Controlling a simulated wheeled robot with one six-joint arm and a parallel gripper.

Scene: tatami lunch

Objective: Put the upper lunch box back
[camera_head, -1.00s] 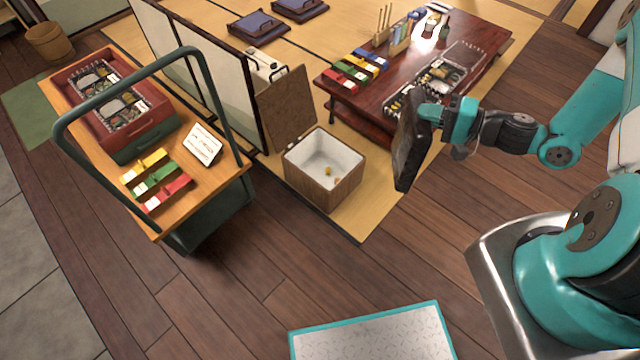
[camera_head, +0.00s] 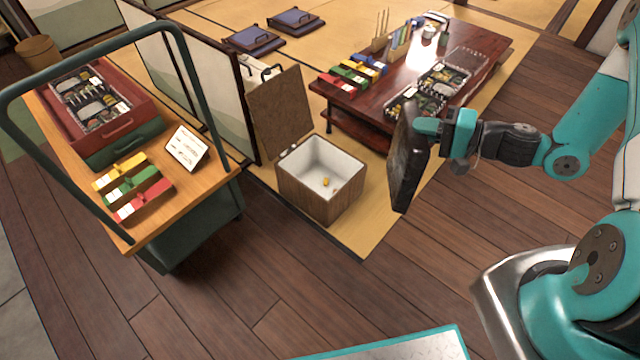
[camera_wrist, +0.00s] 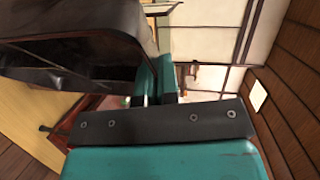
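My gripper (camera_head: 428,130) is shut on a dark, flat box (camera_head: 403,165), which looks like a lunch box. It hangs in the air on edge, nearly upright, in front of the low table. In the wrist view the dark box (camera_wrist: 75,35) fills the upper left beside the teal fingers (camera_wrist: 158,82); its contents cannot be made out. More lunch boxes with food under clear lids (camera_head: 445,78) lie on the low table (camera_head: 345,100). Others (camera_head: 90,100) sit in the red crate (camera_head: 125,130), stacked on a green crate (camera_head: 130,150) on the cart.
The cart (camera_head: 215,175) has a tall green handle and holds coloured bundles (camera_head: 132,187) and a card (camera_head: 187,148). An open wooden bin (camera_head: 310,190), white inside with yellow scraps, stands between cart and table. A folding screen (camera_head: 215,90) stands behind. Wooden floor (camera_head: 290,280) is clear in front.

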